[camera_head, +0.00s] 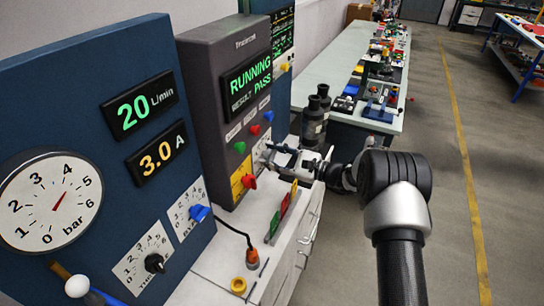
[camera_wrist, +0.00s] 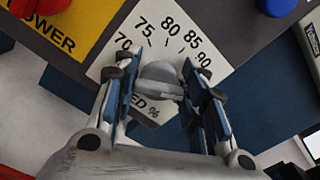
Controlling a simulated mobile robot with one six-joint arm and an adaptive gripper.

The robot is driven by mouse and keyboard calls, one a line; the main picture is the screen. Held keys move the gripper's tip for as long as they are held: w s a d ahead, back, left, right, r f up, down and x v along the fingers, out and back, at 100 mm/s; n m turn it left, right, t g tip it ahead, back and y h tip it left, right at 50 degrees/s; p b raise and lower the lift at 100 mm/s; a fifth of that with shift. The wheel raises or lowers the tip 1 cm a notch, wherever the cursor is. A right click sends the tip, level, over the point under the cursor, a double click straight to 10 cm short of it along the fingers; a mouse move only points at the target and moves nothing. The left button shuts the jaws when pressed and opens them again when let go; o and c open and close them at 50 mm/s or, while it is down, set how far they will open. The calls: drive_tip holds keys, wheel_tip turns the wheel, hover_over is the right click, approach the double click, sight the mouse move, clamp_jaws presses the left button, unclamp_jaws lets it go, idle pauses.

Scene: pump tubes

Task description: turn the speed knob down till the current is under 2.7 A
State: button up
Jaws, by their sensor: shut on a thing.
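The speed knob (camera_wrist: 160,72) is a grey knob on a white dial plate (camera_wrist: 105,72) marked 70 to 90 and, partly covered, "ED %". My gripper (camera_wrist: 157,85) has one finger on either side of the knob and is shut on it. The fingers and knob hide part of the scale, and I cannot tell the exact setting. In the head view my gripper (camera_head: 284,157) reaches the grey panel (camera_head: 205,60) from the right and covers the knob. The current display (camera_head: 161,154) on the blue panel reads 3.0 A.
A flow display (camera_head: 139,104) reads 20 L/min. The pressure gauge (camera_head: 48,208) needle points between 4 and 5 bar. A status screen (camera_head: 248,84) reads RUNNING, PASS. A red power switch (camera_head: 249,181) sits close to my gripper. Coloured upright pieces (camera_head: 284,211) stand on the counter below.

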drive_tip(key=o, duration=1.1)
drive_tip(key=v, duration=1.2)
drive_tip(key=shift+r, duration=0.1)
